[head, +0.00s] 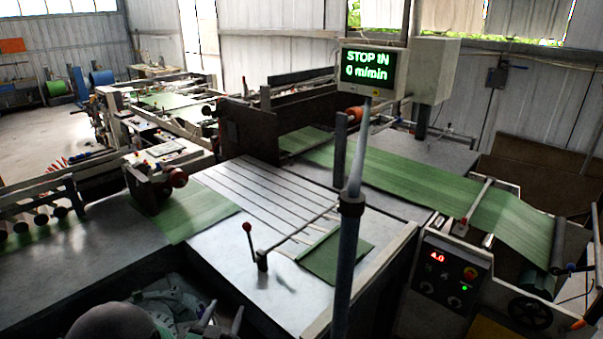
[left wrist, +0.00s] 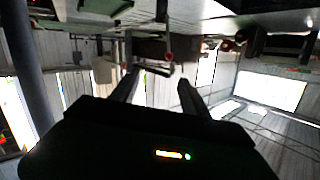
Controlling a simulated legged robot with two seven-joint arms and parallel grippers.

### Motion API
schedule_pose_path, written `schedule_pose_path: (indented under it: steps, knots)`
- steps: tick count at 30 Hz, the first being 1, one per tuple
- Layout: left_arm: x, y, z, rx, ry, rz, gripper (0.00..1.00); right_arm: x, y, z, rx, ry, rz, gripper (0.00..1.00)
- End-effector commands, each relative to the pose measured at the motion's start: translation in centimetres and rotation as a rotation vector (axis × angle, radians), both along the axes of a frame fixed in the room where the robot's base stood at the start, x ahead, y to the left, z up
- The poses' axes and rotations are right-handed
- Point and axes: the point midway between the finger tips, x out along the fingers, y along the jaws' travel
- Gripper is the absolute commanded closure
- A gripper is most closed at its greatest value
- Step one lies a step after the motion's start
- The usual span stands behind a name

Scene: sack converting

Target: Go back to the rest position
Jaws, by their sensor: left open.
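My left gripper (head: 224,312) shows at the bottom edge of the head view, in front of the machine table's near edge, with my arm beside it on the left. Its two fingers are apart with nothing between them. In the left wrist view the same gripper (left wrist: 157,88) is open and empty, and that picture appears upside down. My right gripper is in neither view.
The metal machine table (head: 225,250) lies just beyond my gripper. A red-knobbed lever (head: 250,240) and green sack piece (head: 338,257) are on it. A blue-grey post (head: 345,255) stands to the right. A display (head: 368,70) reads "STOP IN 0 m/min".

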Motion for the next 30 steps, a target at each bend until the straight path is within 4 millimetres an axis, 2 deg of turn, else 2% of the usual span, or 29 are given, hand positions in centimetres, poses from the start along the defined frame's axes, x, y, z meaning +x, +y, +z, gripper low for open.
schedule_pose_path:
  steps: [1,2,5,8,9,12,15,19,30]
  knots:
    - [-0.4,-0.1,-2.4,-0.005,0.079,0.01,0.47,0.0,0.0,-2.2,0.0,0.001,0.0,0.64]
    - [-0.9,-0.1,-3.7,-0.011,0.146,0.02,0.47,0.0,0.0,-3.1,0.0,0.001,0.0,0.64]
    - [-4.2,-0.3,-8.2,-0.036,0.402,0.058,0.47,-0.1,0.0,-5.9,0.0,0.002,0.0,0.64]
    - [-9.4,-0.7,-12.0,-0.065,0.665,0.097,0.47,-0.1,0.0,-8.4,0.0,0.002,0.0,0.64]
    - [-11.8,-1.0,-13.2,-0.077,0.764,0.112,0.47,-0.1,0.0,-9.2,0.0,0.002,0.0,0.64]
    - [-17.5,-1.5,-15.0,-0.099,0.973,0.141,0.47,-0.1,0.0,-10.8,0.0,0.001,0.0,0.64]
    - [-21.5,-2.0,-15.6,-0.112,1.109,0.16,0.47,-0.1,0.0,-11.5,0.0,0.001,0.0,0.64]
    - [-23.4,-2.2,-15.5,-0.117,1.175,0.169,0.47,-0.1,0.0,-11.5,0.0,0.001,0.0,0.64]
    - [-23.5,-2.2,-15.4,-0.116,1.178,0.169,0.47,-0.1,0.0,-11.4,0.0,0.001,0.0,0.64]
